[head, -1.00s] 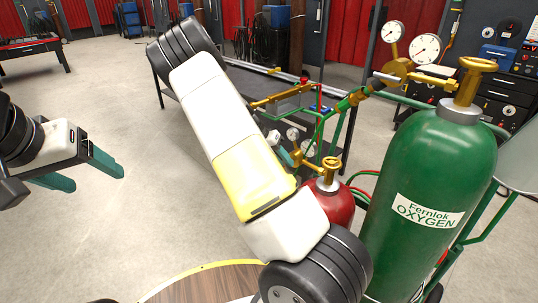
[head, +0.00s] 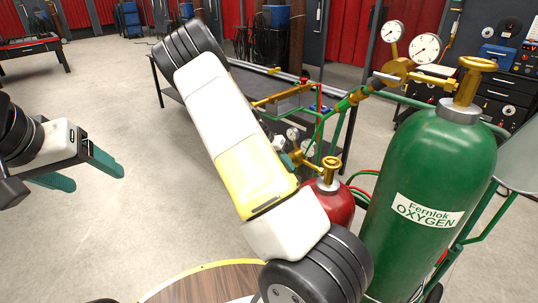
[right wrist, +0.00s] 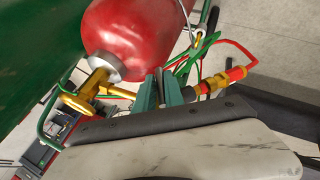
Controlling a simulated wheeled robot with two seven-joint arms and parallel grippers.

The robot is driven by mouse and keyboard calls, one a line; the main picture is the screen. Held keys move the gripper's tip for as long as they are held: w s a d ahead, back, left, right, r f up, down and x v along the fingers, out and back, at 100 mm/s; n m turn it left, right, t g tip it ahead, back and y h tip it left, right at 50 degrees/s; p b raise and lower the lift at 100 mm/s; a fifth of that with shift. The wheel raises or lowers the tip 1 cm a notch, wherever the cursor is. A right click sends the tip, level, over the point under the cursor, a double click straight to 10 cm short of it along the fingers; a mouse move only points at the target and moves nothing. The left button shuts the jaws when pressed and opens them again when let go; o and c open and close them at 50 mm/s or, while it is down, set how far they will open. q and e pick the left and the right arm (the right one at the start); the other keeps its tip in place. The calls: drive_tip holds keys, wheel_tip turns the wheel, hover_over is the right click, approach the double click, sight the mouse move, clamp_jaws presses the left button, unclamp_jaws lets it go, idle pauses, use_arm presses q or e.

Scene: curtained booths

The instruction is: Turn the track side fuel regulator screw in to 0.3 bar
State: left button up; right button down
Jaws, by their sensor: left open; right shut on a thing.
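The red fuel cylinder (head: 338,205) stands left of the green oxygen cylinder (head: 425,190); its brass valve (head: 326,170) is on top. Small fuel gauges (head: 293,134) show beyond my right arm, too small to read. My right gripper is mostly hidden behind that arm in the head view. In the right wrist view, its teal fingers (right wrist: 161,91) are shut beside the red cylinder (right wrist: 128,35), on what seems to be the fuel regulator screw, largely hidden between them. My left gripper (head: 84,172) is open and empty over the floor.
The oxygen regulator gauges (head: 425,48) are at the upper right. A brass hose fitting (right wrist: 225,79) lies right of the fingers in the right wrist view. A dark workbench (head: 270,95) stands behind. A round wooden top (head: 205,284) is at the bottom.

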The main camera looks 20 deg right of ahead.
drive_tip(key=shift+w+a, duration=0.1)
drive_tip(key=c, duration=1.5)
unclamp_jaws()
drive_tip(key=shift+r, duration=0.1)
drive_tip(key=v, duration=0.7)
drive_tip(key=shift+a+r, duration=0.2)
drive_tip(key=shift+r, duration=0.05)
